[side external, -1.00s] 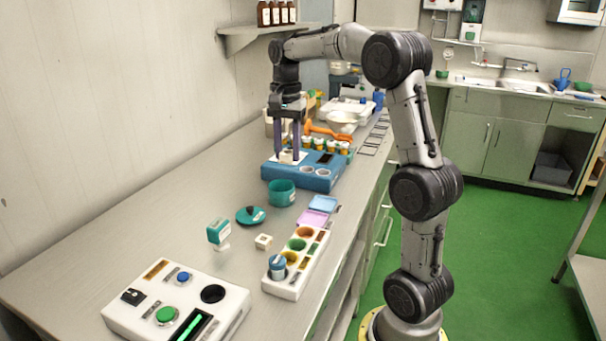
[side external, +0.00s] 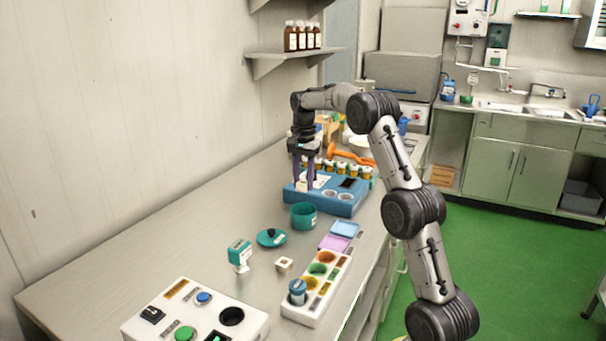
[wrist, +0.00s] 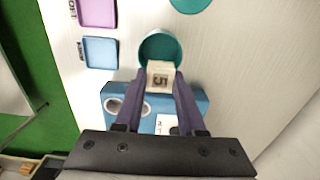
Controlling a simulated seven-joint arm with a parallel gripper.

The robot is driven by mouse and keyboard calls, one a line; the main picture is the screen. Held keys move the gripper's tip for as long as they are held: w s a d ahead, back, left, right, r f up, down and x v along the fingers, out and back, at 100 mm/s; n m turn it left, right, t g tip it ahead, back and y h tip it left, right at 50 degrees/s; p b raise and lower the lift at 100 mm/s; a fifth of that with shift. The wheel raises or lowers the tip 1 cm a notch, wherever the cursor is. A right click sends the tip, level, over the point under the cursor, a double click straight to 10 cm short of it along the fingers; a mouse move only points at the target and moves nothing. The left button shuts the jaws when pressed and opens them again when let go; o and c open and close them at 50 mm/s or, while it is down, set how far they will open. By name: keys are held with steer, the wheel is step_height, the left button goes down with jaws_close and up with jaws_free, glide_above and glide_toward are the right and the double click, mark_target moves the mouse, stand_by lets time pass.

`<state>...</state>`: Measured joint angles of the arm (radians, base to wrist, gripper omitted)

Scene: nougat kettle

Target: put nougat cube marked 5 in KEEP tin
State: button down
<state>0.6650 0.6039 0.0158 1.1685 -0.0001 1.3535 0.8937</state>
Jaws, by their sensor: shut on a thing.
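A round teal tin (side external: 304,215) stands open just in front of the station. In the wrist view the tin (wrist: 158,40) lies just beyond the cube, which overlaps its near rim. No KEEP label is readable.
A teal lid (side external: 272,238) with a dark knob lies nearer, beside a teal stamp (side external: 240,253) and a small pale cube-like piece (side external: 284,264). Purple (side external: 334,243) and blue (side external: 346,228) trays and a white rack (side external: 317,296) line the right. Jars (side external: 330,167) stand behind the station.

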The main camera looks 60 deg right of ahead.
steer(key=shift+f, duration=2.75)
steer(key=shift+f, duration=0.4)
steer(key=shift+c, duration=2.1)
jaws_free()
steer(key=shift+o, duration=0.3)
steer(key=o, duration=0.4)
steer(key=shift+c, duration=0.2)
steer(key=shift+r, duration=3.5)
